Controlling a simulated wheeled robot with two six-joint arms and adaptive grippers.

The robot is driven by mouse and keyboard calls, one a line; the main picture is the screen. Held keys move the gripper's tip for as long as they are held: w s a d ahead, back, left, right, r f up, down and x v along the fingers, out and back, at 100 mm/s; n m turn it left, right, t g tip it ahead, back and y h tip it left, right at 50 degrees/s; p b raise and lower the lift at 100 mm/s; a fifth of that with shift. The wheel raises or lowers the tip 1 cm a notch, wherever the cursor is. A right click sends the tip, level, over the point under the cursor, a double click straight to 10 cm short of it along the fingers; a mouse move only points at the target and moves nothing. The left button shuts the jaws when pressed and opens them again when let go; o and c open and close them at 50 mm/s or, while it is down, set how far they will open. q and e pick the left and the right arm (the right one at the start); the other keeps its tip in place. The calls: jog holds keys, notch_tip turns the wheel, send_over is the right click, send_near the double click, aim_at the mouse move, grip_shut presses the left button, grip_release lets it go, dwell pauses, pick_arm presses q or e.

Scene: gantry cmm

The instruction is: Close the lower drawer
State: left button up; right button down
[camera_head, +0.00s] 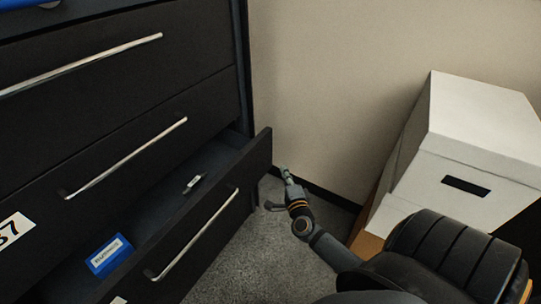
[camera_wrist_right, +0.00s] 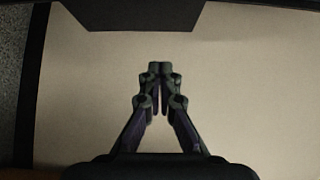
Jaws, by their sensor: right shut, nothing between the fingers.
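The lower drawer (camera_head: 223,215) is black and pulled out from the cabinet at the left of the head view. It has a long silver bar handle (camera_head: 195,236) on its front. A blue box (camera_head: 108,255) and a small pale item (camera_head: 193,183) lie inside it. My right gripper (camera_head: 287,177) is just right of the drawer's far front corner and looks apart from it. In the wrist view its fingertips (camera_wrist_right: 160,70) meet with nothing between them. My left gripper is not in view.
Two drawers above, with silver handles (camera_head: 130,155), are shut. A white box (camera_head: 475,155) with a dark hand slot stands at the right, above something brown. A beige wall (camera_head: 340,80) is behind. Grey carpet (camera_head: 255,260) lies clear between the drawer and my right arm.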

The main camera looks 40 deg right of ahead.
aim_at(266, 148)
jog(key=x, duration=0.3)
jog(key=a+b+x, duration=0.1)
jog(key=x, duration=0.3)
jog(key=w+a+x, duration=0.1)
jog(key=x, duration=0.2)
jog(key=shift+w+f, duration=0.1)
jog(key=shift+w+a+b, duration=0.2)
jog(key=shift+w+b, duration=0.1)
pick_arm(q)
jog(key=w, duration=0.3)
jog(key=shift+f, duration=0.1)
pick_arm(e)
jog(key=shift+w+a, duration=0.25)
jog(key=shift+w, duration=0.25)
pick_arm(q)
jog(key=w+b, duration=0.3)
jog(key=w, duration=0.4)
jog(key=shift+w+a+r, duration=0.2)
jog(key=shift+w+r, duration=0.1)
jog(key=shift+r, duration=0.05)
pick_arm(e)
jog(key=w+a, duration=0.2)
jog(key=w, duration=0.2)
jog(key=w+a, duration=0.1)
jog(key=w, duration=0.4)
jog(key=w+a, duration=0.2)
jog(key=w, duration=0.2)
jog(key=shift+w+a+r, duration=0.25)
jog(key=shift+w+a, duration=0.05)
jog(key=shift+w, duration=0.05)
